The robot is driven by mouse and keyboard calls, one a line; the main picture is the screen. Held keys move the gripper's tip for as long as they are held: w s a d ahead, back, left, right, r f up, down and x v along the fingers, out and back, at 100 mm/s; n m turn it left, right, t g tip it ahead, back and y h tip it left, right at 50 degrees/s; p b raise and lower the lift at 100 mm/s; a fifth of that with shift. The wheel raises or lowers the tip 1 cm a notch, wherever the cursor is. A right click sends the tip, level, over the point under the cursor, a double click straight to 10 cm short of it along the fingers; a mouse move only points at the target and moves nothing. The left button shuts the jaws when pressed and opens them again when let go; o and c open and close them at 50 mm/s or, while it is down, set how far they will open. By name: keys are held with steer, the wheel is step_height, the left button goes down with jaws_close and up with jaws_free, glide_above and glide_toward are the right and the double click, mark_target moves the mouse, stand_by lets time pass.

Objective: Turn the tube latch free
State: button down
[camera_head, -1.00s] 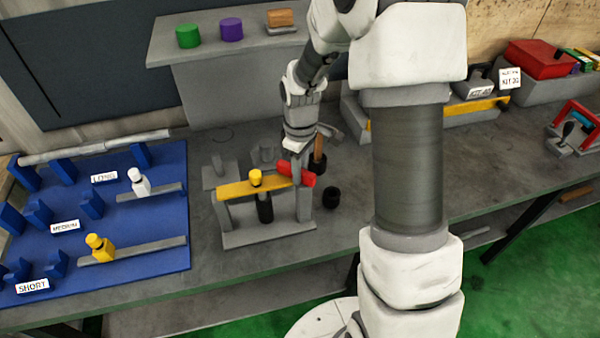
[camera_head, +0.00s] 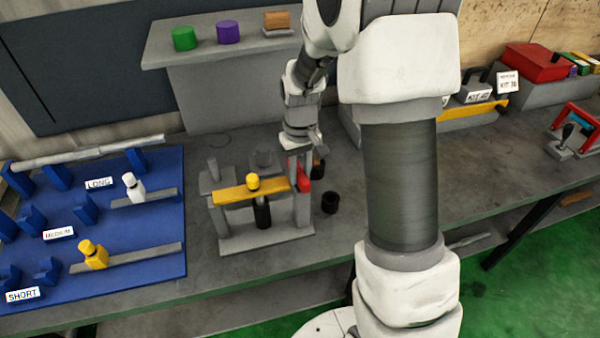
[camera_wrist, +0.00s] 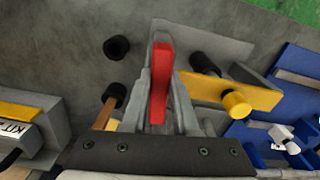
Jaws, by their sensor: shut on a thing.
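The red latch (camera_head: 304,172) is at the right end of the yellow bar (camera_head: 235,193) on a small grey fixture (camera_head: 265,237). It now stands upright along the right post. My gripper (camera_head: 299,152) comes down from above and is shut on the latch. In the wrist view the red latch (camera_wrist: 160,80) lies lengthwise between my fingers (camera_wrist: 161,118). A yellow-capped black tube (camera_head: 262,211) stands at the bar's middle. The yellow cap also shows in the wrist view (camera_wrist: 237,103). My fingers partly hide the latch's upper end.
A black cup-like piece (camera_head: 330,202) stands right of the fixture. A blue board (camera_head: 150,265) with labelled holders lies to the left. A grey shelf (camera_head: 215,43) with coloured blocks is behind. A red box (camera_head: 540,59) sits far right. My arm crosses the front.

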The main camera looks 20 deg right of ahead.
mark_target(300, 172)
steer(key=shift+w, duration=0.1)
stand_by(0.3)
steer(key=c, duration=0.7)
jaws_free()
step_height(300, 172, up, 18)
steer(key=shift+f, duration=0.25)
steer(key=s+r+t, duration=0.1)
steer(key=s+t, duration=0.1)
steer(key=s, duration=0.5)
steer(key=s+a+r+m+t, duration=0.1)
steer(key=s, duration=0.6)
steer(key=s+r+t, duration=0.1)
steer(key=s+t, duration=0.1)
steer(key=s, duration=0.5)
steer(key=shift+a+r+t, duration=0.25)
steer(key=shift+r+t, duration=0.05)
